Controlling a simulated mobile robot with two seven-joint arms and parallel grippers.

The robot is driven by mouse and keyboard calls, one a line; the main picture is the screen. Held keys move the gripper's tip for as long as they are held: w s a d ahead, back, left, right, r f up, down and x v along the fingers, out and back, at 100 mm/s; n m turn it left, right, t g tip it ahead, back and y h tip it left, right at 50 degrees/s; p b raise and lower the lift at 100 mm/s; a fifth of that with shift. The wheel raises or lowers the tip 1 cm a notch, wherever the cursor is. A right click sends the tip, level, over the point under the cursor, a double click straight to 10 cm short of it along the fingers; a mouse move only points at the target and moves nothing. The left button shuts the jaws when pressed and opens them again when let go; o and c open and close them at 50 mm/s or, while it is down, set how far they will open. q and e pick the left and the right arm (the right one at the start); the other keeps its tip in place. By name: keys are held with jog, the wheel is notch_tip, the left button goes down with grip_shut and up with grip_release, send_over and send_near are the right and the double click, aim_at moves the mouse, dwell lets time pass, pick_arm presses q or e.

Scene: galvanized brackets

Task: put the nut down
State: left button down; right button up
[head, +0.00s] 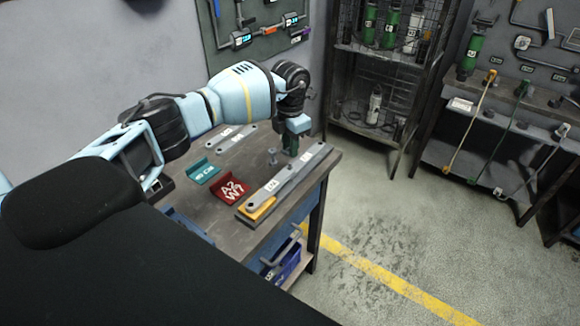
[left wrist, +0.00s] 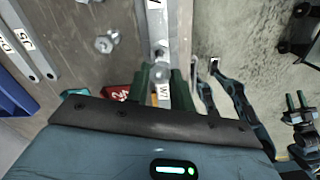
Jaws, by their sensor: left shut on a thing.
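My left gripper (head: 291,148) reaches down over the far right part of the workbench, by the end of a long grey bracket (head: 288,180). In the left wrist view, its green fingers (left wrist: 161,82) are shut on a small grey metal piece, seemingly the nut (left wrist: 160,73). It is above the bracket (left wrist: 156,22), which runs beneath the fingers. I cannot tell whether the nut touches the bracket. The nut is hidden in the head view. A device with green prongs (left wrist: 298,108), possibly my right gripper, is low at the right.
Two flat grey bars (head: 230,137) lie farther back. The bench's right edge is close to the bracket, with open floor (head: 390,230) beyond.

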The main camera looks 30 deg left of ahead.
pick_arm(q)
jog(key=shift+s+d+r+m, duration=0.15)
jog(key=shift+d+m, duration=0.15)
jog(key=shift+m, duration=0.3)
jog(key=s+d+r+m, duration=0.1)
jog(key=s+d+m, duration=0.5)
jog(key=m, duration=0.9)
jog(key=s+d+r+m, duration=0.1)
jog(key=s+d+m, duration=0.6)
jog(key=s+m, duration=0.6)
jog(key=shift+m, duration=1.1)
